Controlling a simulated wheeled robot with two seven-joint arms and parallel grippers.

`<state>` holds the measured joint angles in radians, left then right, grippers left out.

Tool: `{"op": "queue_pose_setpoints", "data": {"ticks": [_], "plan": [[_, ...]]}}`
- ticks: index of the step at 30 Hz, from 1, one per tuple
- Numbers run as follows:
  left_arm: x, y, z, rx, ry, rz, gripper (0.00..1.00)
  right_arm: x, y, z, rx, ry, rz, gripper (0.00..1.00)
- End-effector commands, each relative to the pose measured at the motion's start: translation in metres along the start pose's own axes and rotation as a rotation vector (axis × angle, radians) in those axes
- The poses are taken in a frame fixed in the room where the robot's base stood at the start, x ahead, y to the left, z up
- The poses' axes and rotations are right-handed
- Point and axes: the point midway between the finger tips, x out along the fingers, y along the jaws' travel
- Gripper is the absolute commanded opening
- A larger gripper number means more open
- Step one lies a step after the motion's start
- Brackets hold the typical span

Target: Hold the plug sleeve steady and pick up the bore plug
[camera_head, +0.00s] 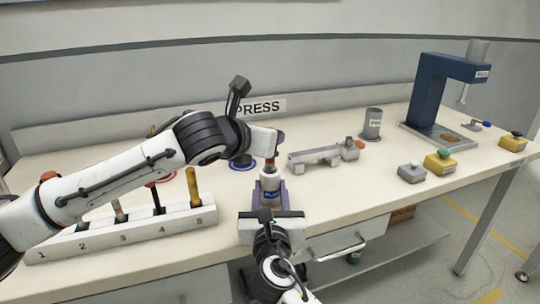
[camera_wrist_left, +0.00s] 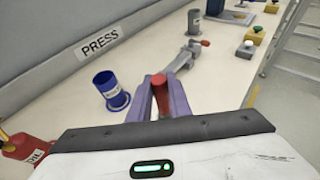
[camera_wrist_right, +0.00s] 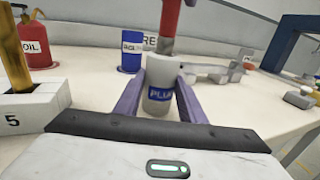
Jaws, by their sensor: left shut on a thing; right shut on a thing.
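The plug sleeve (camera_head: 270,188) is a pale grey cylinder with a blue label, upright near the table's front edge. My right gripper (camera_head: 270,200) is shut around it from the front; the right wrist view shows the sleeve (camera_wrist_right: 160,82) between the purple fingers. The bore plug is a red rod (camera_wrist_right: 170,22) with a grey lower part, upright over the sleeve's mouth.
A white numbered rack (camera_head: 130,232) with upright tools stands at the left. A blue cup (camera_wrist_left: 109,92) is behind the sleeve. A grey clamp-like fixture (camera_head: 318,157), a grey can (camera_head: 373,124), a blue press (camera_head: 432,92) and button boxes (camera_head: 439,161) lie to the right.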

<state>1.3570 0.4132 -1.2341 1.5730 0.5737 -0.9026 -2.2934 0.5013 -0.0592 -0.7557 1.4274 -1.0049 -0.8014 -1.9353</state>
Motion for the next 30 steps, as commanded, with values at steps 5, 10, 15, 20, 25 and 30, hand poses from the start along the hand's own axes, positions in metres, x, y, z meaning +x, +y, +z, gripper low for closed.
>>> {"op": "queue_pose_setpoints", "data": {"ticks": [5,10,15,20,25,30], "plan": [[-0.021,-0.001,0.052,0.002,-0.007,0.0,0.0,0.0,0.0,-0.001,0.0,0.002,-0.001,0.15],[-0.036,-0.001,0.088,0.0,-0.005,0.0,0.0,0.0,0.0,-0.001,0.0,0.002,-0.001,0.15],[-0.045,-0.001,0.11,0.0,-0.003,0.0,0.0,0.0,0.0,-0.001,0.0,0.002,-0.001,0.15],[-0.049,-0.001,0.118,0.001,-0.001,-0.001,0.0,0.0,0.0,-0.001,0.0,0.002,-0.001,0.15],[-0.049,-0.001,0.118,0.001,-0.001,-0.001,0.0,0.0,0.0,-0.001,0.0,0.002,-0.001,0.15],[-0.049,-0.001,0.118,0.001,-0.001,-0.001,0.0,0.0,0.0,-0.001,0.0,0.002,0.0,0.5]]}}
